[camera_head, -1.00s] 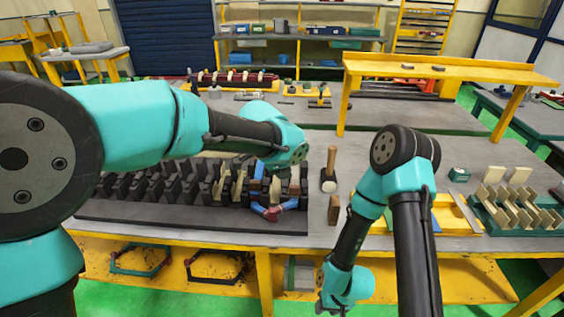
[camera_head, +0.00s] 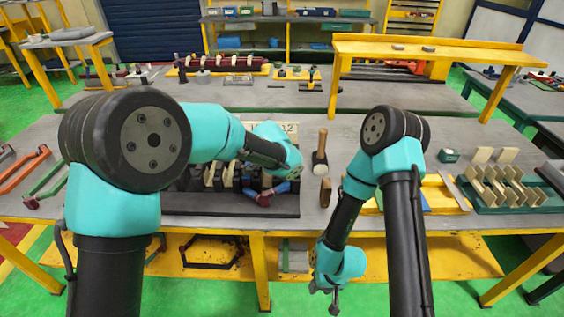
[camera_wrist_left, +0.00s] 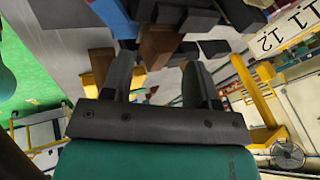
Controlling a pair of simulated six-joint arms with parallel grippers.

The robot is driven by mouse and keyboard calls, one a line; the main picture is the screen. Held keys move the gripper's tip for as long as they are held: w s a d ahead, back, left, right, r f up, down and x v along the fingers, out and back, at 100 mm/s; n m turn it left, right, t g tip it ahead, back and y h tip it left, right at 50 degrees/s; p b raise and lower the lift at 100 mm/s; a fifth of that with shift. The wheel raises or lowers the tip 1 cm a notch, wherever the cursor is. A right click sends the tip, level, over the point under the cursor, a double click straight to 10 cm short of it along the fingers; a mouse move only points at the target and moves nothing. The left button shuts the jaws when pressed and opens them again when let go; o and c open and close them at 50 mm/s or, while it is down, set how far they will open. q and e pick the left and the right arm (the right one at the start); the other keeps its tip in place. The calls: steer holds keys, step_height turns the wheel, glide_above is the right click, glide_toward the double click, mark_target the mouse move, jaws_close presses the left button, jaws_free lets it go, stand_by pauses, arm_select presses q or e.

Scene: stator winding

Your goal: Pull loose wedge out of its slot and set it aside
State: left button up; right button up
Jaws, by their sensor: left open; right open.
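The dark stator block (camera_head: 230,205) lies on the bench, largely covered by my left arm. A brown wooden wedge (camera_head: 267,181) and several pale wedges stand among its dark teeth. In the left wrist view, a brown wooden piece (camera_wrist_left: 157,46) shows beyond and between the spread fingers of my left gripper (camera_wrist_left: 158,72), with a gap to them. I cannot tell which wedge is loose. In the head view my left fingers are hidden behind the wrist, above the stator's right end. My right gripper (camera_head: 334,299) hangs low in front of the bench, open and empty.
A blue and red piece (camera_head: 265,196) lies against the stator's right end. A mallet (camera_head: 320,155) and a small wooden block (camera_head: 325,192) stand to its right. Farther right are a yellow tray (camera_head: 455,192) and a green rack (camera_head: 535,198) of pale pieces. Some bench near the mallet is bare.

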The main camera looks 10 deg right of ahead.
arm_select(q)
steer(key=shift+x, duration=1.05)
steer(key=shift+s, duration=0.15)
steer(key=c, duration=0.7)
